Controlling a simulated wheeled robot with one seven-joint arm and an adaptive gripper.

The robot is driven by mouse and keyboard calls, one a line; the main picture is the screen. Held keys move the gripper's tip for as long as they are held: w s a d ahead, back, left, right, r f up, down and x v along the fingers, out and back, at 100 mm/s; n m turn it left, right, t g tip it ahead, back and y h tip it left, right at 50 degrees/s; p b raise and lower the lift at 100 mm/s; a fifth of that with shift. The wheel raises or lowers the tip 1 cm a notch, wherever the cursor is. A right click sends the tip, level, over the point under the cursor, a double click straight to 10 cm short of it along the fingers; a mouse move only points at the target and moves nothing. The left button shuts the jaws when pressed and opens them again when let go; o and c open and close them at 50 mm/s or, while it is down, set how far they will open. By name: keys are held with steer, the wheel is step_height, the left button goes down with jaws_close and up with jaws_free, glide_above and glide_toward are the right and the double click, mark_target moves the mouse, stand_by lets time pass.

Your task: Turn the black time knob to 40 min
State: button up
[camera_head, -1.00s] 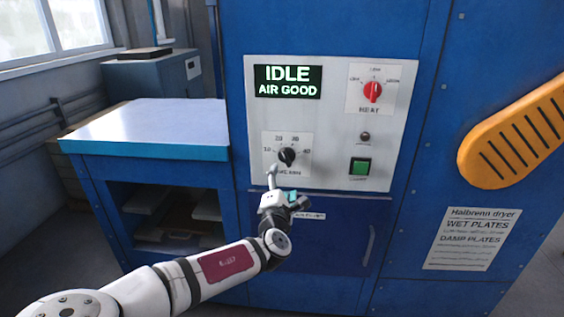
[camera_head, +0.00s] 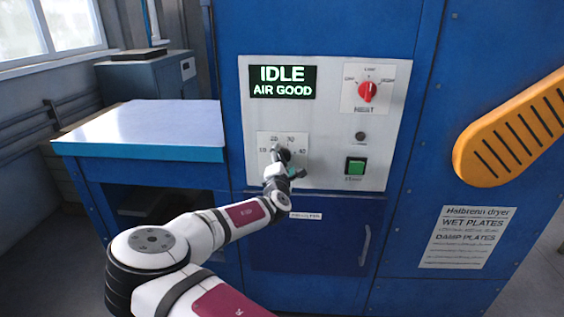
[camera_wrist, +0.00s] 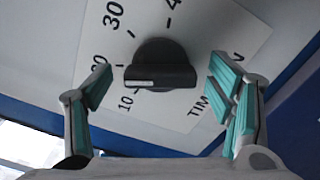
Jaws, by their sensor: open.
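The black time knob (camera_wrist: 162,62) sits on a white dial plate (camera_wrist: 205,25) marked 10, 20, 30 and 40. In the wrist view its white mark lies on the left part of the knob, towards the side of the 10 and 20. My gripper (camera_wrist: 160,78) is open, with one teal-padded finger on each side of the knob and gaps showing between pads and knob. In the head view my gripper (camera_head: 284,162) is at the dial plate (camera_head: 266,140) and largely hides the knob.
The panel (camera_head: 330,130) also holds a lit display (camera_head: 283,82) reading IDLE, AIR GOOD, a red heat knob (camera_head: 368,91) and a green button (camera_head: 355,166). A blue-edged table (camera_head: 140,128) stands to the left. An orange slotted part (camera_head: 510,135) juts in at right.

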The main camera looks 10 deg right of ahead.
steer(key=shift+c, duration=0.6)
steer(key=c, duration=1)
steer(key=shift+c, duration=0.2)
steer(key=shift+m, duration=0.3)
steer(key=m, duration=1.4)
steer(key=m+b, duration=0.1)
steer(key=m, duration=0.4)
steer(key=shift+f, duration=0.25)
steer(key=shift+a+m, duration=0.1)
steer(key=shift+m, duration=0.2)
